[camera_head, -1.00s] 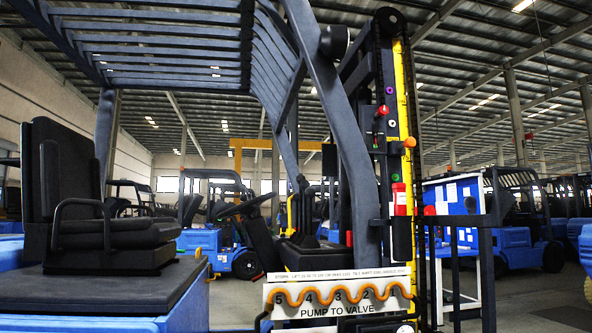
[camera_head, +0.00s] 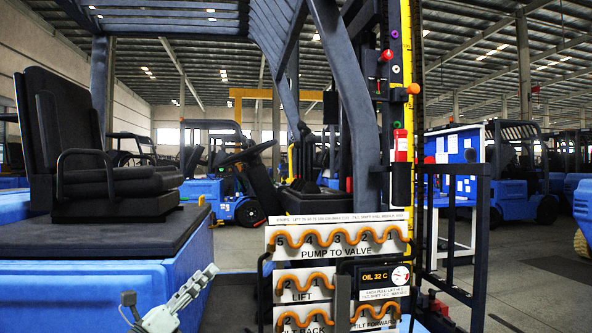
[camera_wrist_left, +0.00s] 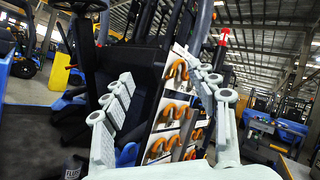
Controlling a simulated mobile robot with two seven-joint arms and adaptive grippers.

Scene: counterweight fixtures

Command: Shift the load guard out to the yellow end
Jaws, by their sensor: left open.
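A dark upright barred frame (camera_head: 481,240) stands right of the mast in the head view; it looks like the load guard, but I cannot be sure. A yellow strip (camera_head: 407,120) runs up the mast to its left. I cannot tell which yellow end is meant. My left gripper (camera_head: 170,284) is open and empty at the lower left of the head view, in front of the blue truck body and well left of the frame. In the left wrist view its spread fingers (camera_wrist_left: 160,75) have nothing held between them. My right gripper is not in view.
A panel with orange hoses (camera_head: 340,240) and an oil display (camera_head: 375,276) stands between my left gripper and the mast. The black seat (camera_head: 105,150) is at the left. Coloured knobs line the mast. Open floor (camera_head: 535,285) lies at the right.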

